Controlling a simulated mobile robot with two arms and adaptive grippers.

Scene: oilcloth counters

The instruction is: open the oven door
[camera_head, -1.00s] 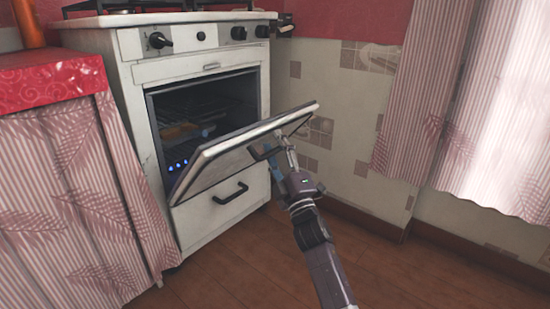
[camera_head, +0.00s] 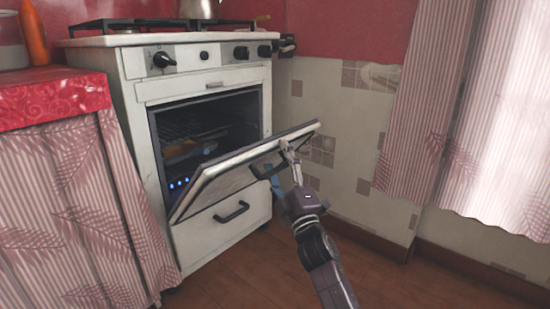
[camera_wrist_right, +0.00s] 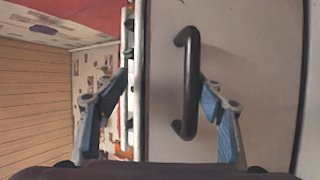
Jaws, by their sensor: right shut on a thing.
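The white oven door (camera_head: 225,183) is tilted partly open on the cream stove, in the head view. Its dark handle (camera_head: 268,160) is on the outer face near the top edge; it shows upright in the right wrist view (camera_wrist_right: 188,85). My right gripper (camera_head: 287,155) is at the door's upper right part. In the wrist view, the right gripper (camera_wrist_right: 165,100) has one finger at the door's edge and the other beside the handle, so edge and handle lie between them. It is shut on the door; exact contact is hard to see. My left gripper is out of view.
The oven inside (camera_head: 205,135) shows a rack and blue lights. A drawer with a black handle (camera_head: 231,211) is below the door. A curtained counter (camera_head: 55,110) stands close at left. A tiled wall (camera_head: 340,190) is at right, with bare wooden floor in front.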

